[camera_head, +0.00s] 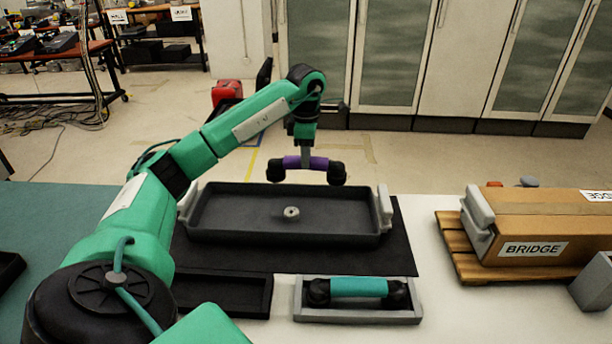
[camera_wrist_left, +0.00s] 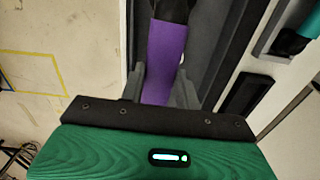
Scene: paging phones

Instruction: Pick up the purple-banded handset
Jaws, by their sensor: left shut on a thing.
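The purple-banded handset (camera_head: 319,163) has black ends and hangs level in the air above the dark grey tray (camera_head: 222,233). My left gripper (camera_head: 305,158) is shut on its purple band from above. In the left wrist view the purple band (camera_wrist_left: 165,55) runs between the fingers of the left gripper (camera_wrist_left: 158,84). The handset's far end is cut off by the top edge there. My right gripper is not in view.
A teal-banded handset (camera_head: 360,287) lies in a light grey cradle (camera_head: 420,314) at the front. An empty black cradle (camera_head: 240,309) is left of it. A cardboard box marked BRIDGE (camera_head: 560,222) stands on a wooden pallet (camera_head: 457,254) at the right. A small round pale piece (camera_head: 291,212) lies in the tray.

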